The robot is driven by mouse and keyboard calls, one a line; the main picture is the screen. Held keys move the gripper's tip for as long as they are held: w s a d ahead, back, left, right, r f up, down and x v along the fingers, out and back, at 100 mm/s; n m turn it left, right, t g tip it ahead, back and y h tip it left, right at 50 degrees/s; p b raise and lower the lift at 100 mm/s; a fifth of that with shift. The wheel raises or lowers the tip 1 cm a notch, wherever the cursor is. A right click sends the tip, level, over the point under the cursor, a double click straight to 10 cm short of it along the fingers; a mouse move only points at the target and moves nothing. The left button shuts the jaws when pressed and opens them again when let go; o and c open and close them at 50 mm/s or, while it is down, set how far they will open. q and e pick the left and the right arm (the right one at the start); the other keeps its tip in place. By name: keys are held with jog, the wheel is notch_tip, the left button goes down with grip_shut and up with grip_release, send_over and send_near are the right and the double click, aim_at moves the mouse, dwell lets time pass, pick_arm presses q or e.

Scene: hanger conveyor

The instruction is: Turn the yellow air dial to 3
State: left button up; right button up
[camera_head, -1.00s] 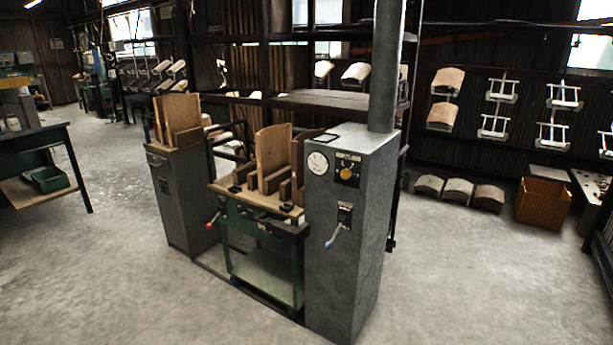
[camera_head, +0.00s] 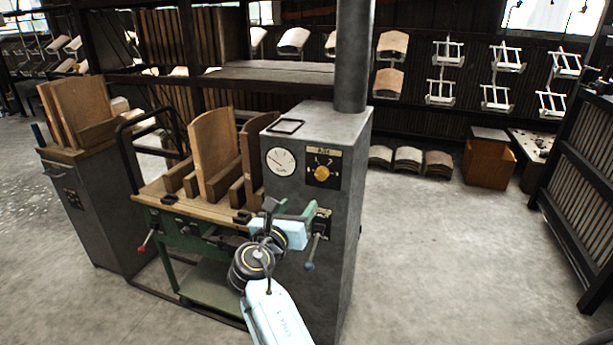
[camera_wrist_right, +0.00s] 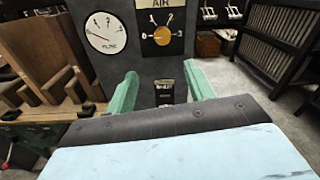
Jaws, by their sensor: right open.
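The yellow air dial (camera_head: 322,173) sits on a black plate on the front of the grey cabinet (camera_head: 331,240). Its plate reads AIR above it, and in the right wrist view the dial (camera_wrist_right: 162,36) is ahead of and above my fingers. Small marks fan around the knob; I cannot tell its exact setting. My right gripper (camera_head: 298,207) is in front of the cabinet, lower than the dial and apart from it. Its two green fingers (camera_wrist_right: 163,85) are spread with nothing between them. My left gripper is not in view.
A round white gauge (camera_head: 281,161) is left of the dial. A lever with a blue knob (camera_head: 310,266) hangs below. A green bench (camera_head: 205,228) with upright wooden boards stands left of the cabinet. The floor to the right is open.

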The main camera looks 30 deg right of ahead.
aim_at(320, 175)
jog(key=b+x, duration=0.1)
jog(key=x, duration=0.3)
jog(key=b+x, duration=0.1)
jog(key=x, duration=0.3)
jog(key=r+b+x, duration=0.1)
jog(key=x, duration=0.3)
jog(key=shift+s+d, duration=0.1)
jog(key=shift+s, duration=0.05)
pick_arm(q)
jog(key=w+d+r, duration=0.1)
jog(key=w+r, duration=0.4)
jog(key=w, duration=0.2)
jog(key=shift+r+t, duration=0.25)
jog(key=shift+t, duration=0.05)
pick_arm(e)
jog(key=shift+w+d, duration=0.45)
jog(key=shift+d, duration=0.15)
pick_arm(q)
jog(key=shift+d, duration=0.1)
pick_arm(e)
jog(key=c, duration=1)
jog(key=shift+o, duration=0.2)
